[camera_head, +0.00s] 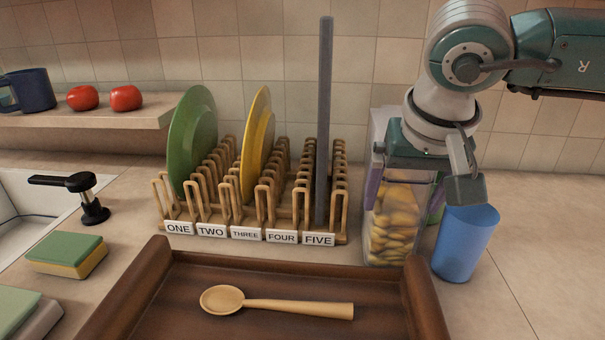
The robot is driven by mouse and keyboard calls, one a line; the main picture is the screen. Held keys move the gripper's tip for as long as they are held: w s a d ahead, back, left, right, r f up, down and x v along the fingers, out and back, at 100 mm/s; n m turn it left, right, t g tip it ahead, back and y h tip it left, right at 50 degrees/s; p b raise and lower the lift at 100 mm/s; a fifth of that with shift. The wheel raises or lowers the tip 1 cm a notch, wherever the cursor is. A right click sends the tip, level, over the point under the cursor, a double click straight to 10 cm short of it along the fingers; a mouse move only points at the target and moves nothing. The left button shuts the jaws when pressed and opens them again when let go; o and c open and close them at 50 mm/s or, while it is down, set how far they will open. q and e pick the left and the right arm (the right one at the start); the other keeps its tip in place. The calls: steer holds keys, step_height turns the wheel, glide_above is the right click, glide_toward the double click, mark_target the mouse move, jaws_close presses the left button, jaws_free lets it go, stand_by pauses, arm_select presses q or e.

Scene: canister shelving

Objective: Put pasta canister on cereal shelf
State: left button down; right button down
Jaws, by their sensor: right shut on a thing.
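The pasta canister (393,228) is a clear box with yellow pasta inside. It is upright at the right of the dish rack, behind the tray's right corner. Its base looks to be at counter level; I cannot tell whether it touches. My right gripper (420,184) comes down from above and is shut on its upper part, hiding much of its top. A pale wooden shelf (130,116) on the back wall at left holds other things; I see no cereal label on it. My left gripper is not in view.
A blue cup (465,243) stands close to the canister's right. The wooden rack (262,200) holds a green plate (190,140), a yellow plate (257,145) and a tall grey board (324,120). A brown tray (270,268) with a spoon (275,304) is in front. Counter at far right is clear.

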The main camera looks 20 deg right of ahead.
steer(key=shift+r, duration=0.15)
jaws_free()
steer(key=shift+f, duration=0.2)
